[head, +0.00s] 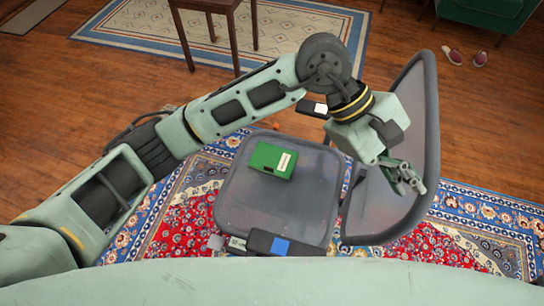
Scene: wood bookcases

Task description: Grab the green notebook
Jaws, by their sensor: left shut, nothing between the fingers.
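The green notebook (272,160) is a thick green block with a pale label on its right side. It lies on the grey seat (250,205) of a chair, left of the seat's middle. My left gripper (413,183) is shut and empty. In the picture it is well to the right of the notebook, in front of the chair's grey backrest (425,120). I cannot tell whether it touches the backrest. My left arm passes above and behind the notebook in the picture without covering it. My right gripper is not in view.
The backrest stands up along the seat's right side. A dark object with a blue patch (281,246) is at the seat's near edge. A patterned red and blue rug (470,235) lies below. A wooden stool (208,5), green furniture (488,12) and slippers (453,56) are farther back.

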